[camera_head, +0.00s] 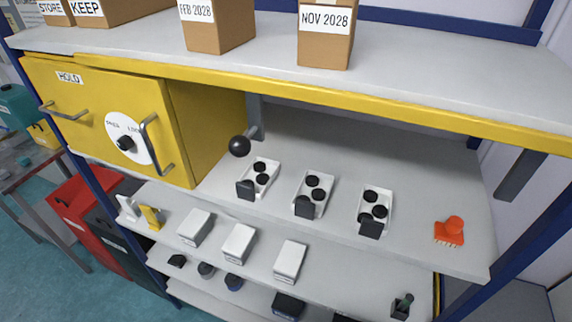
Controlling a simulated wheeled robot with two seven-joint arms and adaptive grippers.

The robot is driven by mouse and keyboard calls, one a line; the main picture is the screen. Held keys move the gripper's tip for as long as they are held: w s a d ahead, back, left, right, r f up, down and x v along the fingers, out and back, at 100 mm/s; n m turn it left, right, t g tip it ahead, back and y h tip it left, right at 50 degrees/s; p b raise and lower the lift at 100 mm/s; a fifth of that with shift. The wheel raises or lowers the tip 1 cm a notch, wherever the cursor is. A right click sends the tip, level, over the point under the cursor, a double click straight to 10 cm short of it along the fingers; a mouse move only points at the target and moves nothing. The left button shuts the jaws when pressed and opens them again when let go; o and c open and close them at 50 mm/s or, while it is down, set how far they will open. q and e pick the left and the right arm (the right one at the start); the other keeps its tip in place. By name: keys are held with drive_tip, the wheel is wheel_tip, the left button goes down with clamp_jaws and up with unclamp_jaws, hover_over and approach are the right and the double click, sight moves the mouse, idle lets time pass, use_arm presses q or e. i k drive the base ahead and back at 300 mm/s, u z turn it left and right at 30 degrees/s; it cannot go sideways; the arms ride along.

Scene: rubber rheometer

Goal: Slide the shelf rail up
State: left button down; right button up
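A long yellow rail (330,92) runs along the front edge of the upper grey shelf (430,70), touching it. I cannot tell whether this is the part that slides. A black ball knob (239,146) on a short grey arm sticks out below it, right of a yellow cabinet (205,120). A grey upright bar (520,175) hangs below the shelf's right end. Neither of my grippers is in view.
Cardboard boxes (325,45) stand on the upper shelf. Below are white trays (312,190) with black discs, an orange brush (449,231) and white boxes (238,243). Blue posts (520,215) frame the rack. A red bin (85,215) stands at left.

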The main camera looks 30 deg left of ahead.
sight(537, 145)
drive_tip(key=z, duration=0.15)
drive_tip(key=k, duration=0.85)
drive_tip(key=u, duration=0.45)
